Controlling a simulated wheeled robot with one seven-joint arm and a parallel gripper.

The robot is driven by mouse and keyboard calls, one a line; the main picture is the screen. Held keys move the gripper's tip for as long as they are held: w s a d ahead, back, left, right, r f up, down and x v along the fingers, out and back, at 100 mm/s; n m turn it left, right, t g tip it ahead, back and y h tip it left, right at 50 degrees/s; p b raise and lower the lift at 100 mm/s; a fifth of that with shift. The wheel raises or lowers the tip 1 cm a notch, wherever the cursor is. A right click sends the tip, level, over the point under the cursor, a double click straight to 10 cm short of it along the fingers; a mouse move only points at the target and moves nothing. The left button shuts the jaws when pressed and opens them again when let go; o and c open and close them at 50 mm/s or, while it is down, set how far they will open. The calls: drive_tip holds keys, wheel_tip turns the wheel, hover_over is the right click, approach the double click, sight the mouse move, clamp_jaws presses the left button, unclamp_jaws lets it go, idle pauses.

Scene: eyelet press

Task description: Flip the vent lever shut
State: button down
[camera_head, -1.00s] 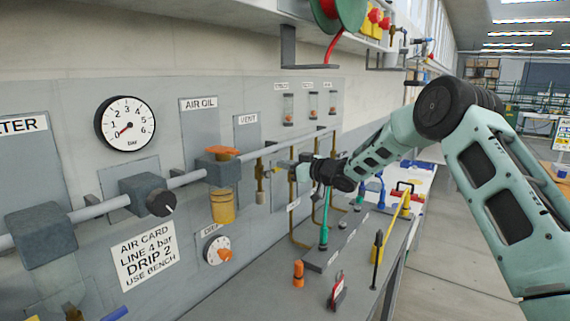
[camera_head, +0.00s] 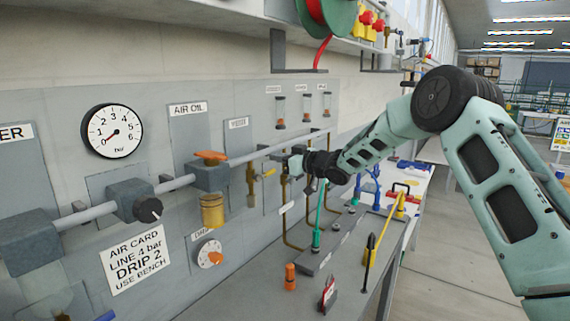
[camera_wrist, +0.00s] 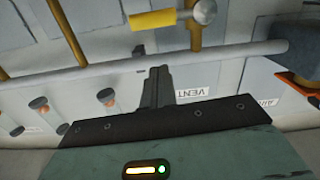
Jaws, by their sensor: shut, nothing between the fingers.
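The vent lever (camera_head: 268,173) is a yellow handle on a brass valve (camera_head: 251,182) below the plate marked VENT (camera_head: 238,124). It sticks out to the right, crosswise to its upright brass pipe. In the wrist view, which is upside down, the lever (camera_wrist: 153,19) lies at the top edge beside a round silver end (camera_wrist: 204,11). My gripper (camera_head: 284,163) is close to the right of the lever in the head view. In the wrist view its fingers (camera_wrist: 158,72) are together and empty, apart from the lever, with the grey pipe between them in the picture.
The long grey pipe (camera_head: 265,150) runs along the wall panel near my gripper. A regulator with an orange top (camera_head: 211,157) is left of the valve. Small sight glasses (camera_head: 307,108) are above right. The bench below holds an orange-capped piece (camera_head: 290,276) and upright tools.

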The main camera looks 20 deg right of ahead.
drive_tip(key=b+v, duration=0.5)
drive_tip(key=v, duration=0.5)
